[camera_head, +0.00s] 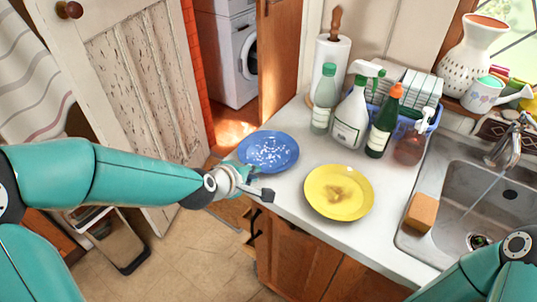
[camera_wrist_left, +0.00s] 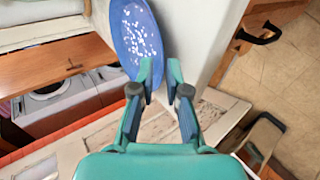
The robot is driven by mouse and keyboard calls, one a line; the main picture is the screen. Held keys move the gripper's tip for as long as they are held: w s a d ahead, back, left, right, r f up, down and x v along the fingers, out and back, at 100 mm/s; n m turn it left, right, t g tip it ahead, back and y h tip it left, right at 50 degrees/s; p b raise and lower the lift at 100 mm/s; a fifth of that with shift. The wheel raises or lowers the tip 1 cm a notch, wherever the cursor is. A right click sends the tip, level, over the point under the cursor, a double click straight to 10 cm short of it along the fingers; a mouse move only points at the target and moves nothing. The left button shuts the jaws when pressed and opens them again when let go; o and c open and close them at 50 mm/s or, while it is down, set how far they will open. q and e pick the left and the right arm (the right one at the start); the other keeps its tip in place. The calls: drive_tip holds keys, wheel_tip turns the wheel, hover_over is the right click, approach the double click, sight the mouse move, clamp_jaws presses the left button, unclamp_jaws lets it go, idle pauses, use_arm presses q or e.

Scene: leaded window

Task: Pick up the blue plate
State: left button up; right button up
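The blue plate (camera_head: 268,152), with white specks on it, lies at the left end of the white counter. It also shows in the left wrist view (camera_wrist_left: 136,35). My left gripper (camera_head: 254,182) is at the plate's near left rim, by the counter's edge. In the left wrist view its two fingers (camera_wrist_left: 160,68) are apart, and the plate's rim appears between the tips. I cannot tell whether either finger touches it. My right arm shows at the lower right, but its gripper is out of view.
A yellow plate (camera_head: 338,192) with a brown stain lies right of the blue plate. Several bottles, including a white spray bottle (camera_head: 352,115), and a paper towel roll (camera_head: 330,70) stand behind. The sink (camera_head: 480,205) and a sponge (camera_head: 421,212) are at the right.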

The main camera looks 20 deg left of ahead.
sight(260, 179)
use_arm(q)
drive_tip(key=x, duration=0.5)
clamp_jaws()
idle(0.3)
